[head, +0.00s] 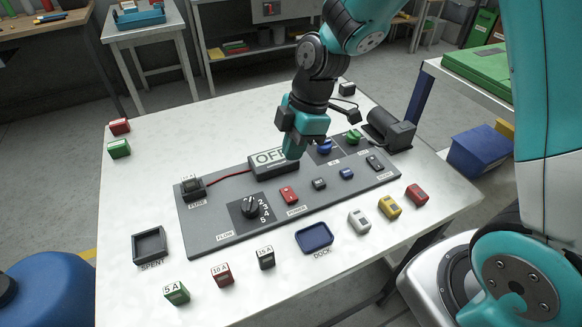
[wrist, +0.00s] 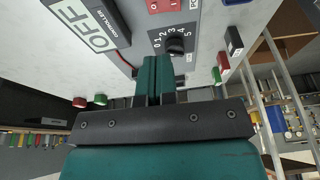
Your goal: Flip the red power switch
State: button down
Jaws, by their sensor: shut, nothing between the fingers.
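The red power switch (head: 289,195) is a small rocker on the grey panel (head: 215,200), above the POWER label. In the wrist view the red switch (wrist: 164,6) shows at the top edge, partly cut off, with white marks on it. The display box (head: 272,166) behind it reads OFF. My gripper (head: 294,153) is shut and empty, above the panel near the right end of the display, behind and apart from the switch. In the wrist view the teal fingers of my gripper (wrist: 154,75) are together. I cannot tell which way the rocker is tilted.
A black FLOW dial (head: 250,207) is left of the switch. Several fuses, a blue dock tray (head: 314,237) and a dark spent tray (head: 150,245) stand in front or beside the panel.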

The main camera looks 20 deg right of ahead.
jog(key=v, duration=0.5)
jog(key=shift+w+a, duration=0.1)
jog(key=shift+w, duration=0.3)
jog(key=s+a+r+m, duration=0.2)
jog(key=s+r+m, duration=0.2)
jog(key=s, duration=0.5)
jog(key=s+a+r+m, duration=0.2)
jog(key=s+r+m, duration=0.3)
jog(key=s, duration=0.5)
jog(key=m, duration=0.2)
jog(key=shift+m+y, duration=0.3)
jog(key=shift+y, duration=0.1)
